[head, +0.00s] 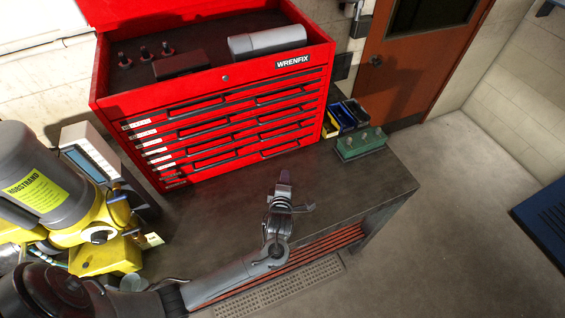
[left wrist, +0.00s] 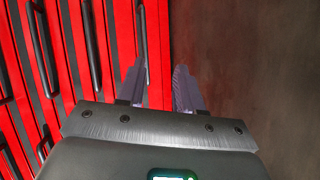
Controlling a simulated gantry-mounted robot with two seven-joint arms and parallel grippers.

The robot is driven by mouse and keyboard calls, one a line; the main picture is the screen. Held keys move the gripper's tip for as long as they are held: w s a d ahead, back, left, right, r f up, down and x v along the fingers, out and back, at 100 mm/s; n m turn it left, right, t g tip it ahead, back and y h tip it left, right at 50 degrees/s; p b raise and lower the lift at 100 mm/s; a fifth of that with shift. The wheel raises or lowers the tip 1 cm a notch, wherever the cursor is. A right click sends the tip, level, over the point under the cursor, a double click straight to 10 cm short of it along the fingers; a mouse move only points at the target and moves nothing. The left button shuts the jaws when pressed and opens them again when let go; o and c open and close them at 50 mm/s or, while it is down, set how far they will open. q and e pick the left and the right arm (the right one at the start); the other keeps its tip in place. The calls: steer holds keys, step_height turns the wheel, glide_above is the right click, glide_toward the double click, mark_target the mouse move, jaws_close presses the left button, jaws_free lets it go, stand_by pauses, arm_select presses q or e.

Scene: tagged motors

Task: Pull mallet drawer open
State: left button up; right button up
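The red WRENFIX tool chest (head: 225,125) stands on the dark workbench. Its front has several red drawers with long dark handles, all looking shut. White labels (head: 146,142) run down the left side of the drawers; they are too small to read, so I cannot tell which drawer is the mallet one. My left gripper (head: 284,180) is over the bench, in front of the chest's right part and apart from it. In the left wrist view its two fingers (left wrist: 159,88) are spread with nothing between them, and the drawer handles (left wrist: 90,45) show to the left. My right gripper is not in view.
A yellow and grey motor (head: 100,235) and a boxed meter (head: 88,160) stand at the left. A green block (head: 361,144) and small blue and yellow bins (head: 346,117) are on the right. The bench top (head: 215,215) is clear before the chest.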

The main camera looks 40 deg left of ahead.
arm_select(q)
steer(key=w+a+n+y, duration=0.1)
steer(key=a+n+y+b, duration=0.1)
steer(key=shift+w+a+n, duration=0.25)
steer(key=shift+w+n, duration=0.05)
steer(key=shift+w, duration=0.05)
steer(key=x, duration=1)
steer(key=shift+w+r, duration=0.15)
jaws_close()
stand_by(1.0)
